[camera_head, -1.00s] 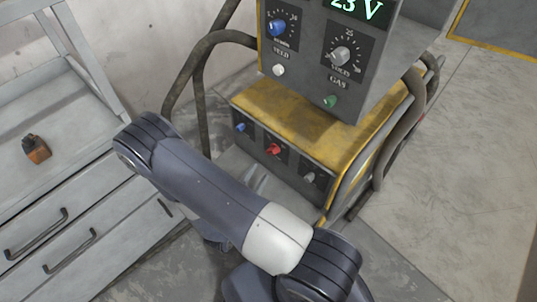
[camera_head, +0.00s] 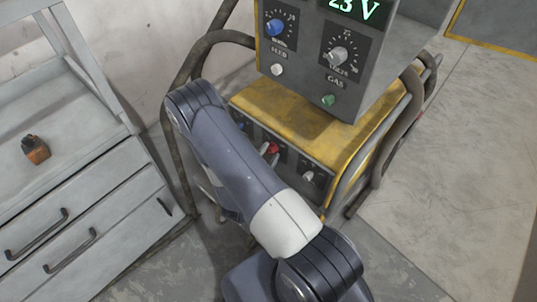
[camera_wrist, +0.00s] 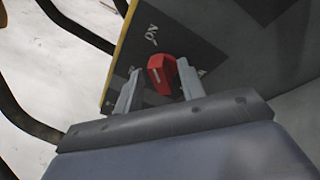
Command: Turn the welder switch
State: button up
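The welder (camera_head: 310,110) stands at the centre of the head view. The red switch (camera_head: 270,147) is on its lower front panel, between a blue knob (camera_head: 242,126) and a grey knob (camera_head: 308,175), and is partly covered by my arm and gripper. In the wrist view the red switch (camera_wrist: 158,82) has a pale line on its face and sits on a dark plate with white lettering. My gripper (camera_wrist: 159,68) has one finger on each side of the switch. A gap shows at the left finger; the right finger is very close, and contact is unclear.
A grey drawer cabinet (camera_head: 95,215) with a small orange-brown object (camera_head: 36,150) stands at left. The floor (camera_head: 450,170) at right is clear.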

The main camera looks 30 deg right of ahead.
grip_shut()
jog(key=shift+n, duration=0.4)
jog(key=n, duration=0.3)
jog(key=shift+w+r+g+y, duration=0.1)
jog(key=shift+r+g+y, duration=0.1)
jog(key=shift+g+y, duration=0.2)
jog(key=n, duration=0.2)
jog(key=n+g, duration=0.1)
jog(key=n, duration=0.1)
jog(key=shift+w+a+r, duration=0.15)
jog(key=n+g, duration=0.1)
jog(key=n+g+p, duration=0.1)
jog(key=n, duration=0.1)
jog(key=shift+w+n, duration=0.2)
jog(key=shift+n, duration=0.1)
jog(key=shift+w+a+n+g+p, duration=0.15)
jog(key=shift+n+g+p, duration=0.55)
jog(key=shift+n, duration=1)
